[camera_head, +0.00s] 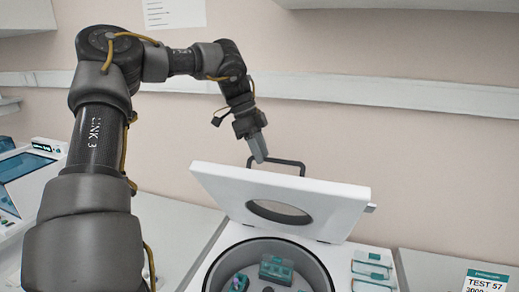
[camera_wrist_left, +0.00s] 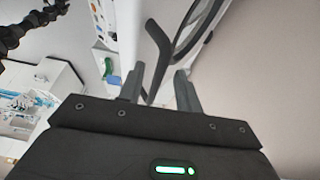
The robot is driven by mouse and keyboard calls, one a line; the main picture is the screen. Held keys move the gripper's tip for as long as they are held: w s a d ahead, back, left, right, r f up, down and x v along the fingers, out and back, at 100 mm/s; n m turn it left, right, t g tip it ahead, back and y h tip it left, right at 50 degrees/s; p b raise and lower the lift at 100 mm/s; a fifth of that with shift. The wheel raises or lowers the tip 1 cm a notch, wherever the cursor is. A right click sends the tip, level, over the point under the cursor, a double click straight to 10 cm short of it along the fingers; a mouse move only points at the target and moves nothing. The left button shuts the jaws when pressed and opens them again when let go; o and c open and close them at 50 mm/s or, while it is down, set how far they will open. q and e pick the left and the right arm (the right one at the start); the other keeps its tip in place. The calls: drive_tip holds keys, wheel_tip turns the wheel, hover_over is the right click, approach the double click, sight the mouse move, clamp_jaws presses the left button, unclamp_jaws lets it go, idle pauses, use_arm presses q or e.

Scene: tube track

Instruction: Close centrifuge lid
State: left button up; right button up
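The centrifuge lid (camera_head: 325,205) is a white slab with a round window, and it stands tilted open at the back of the centrifuge. Its dark handle (camera_head: 290,162) sticks up from the top edge; the handle also shows in the left wrist view (camera_wrist_left: 158,42). The centrifuge bowl (camera_head: 317,262) is open, with teal tube holders inside. My left gripper (camera_head: 260,153) is at the left end of the handle. In the left wrist view its fingers (camera_wrist_left: 158,90) are apart, with the handle bar seen between them; contact cannot be told. My right gripper is not in view.
Teal-lidded boxes (camera_head: 372,266) are at the right of the bowl. A sign (camera_head: 487,280) reading "TEST 57" stands at the lower right. A white device with a screen (camera_head: 25,168) is at the left. The wall with a pale rail (camera_head: 400,93) is behind the lid.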

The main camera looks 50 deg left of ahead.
use_arm(q)
drive_tip(key=shift+c, duration=0.4)
clamp_jaws()
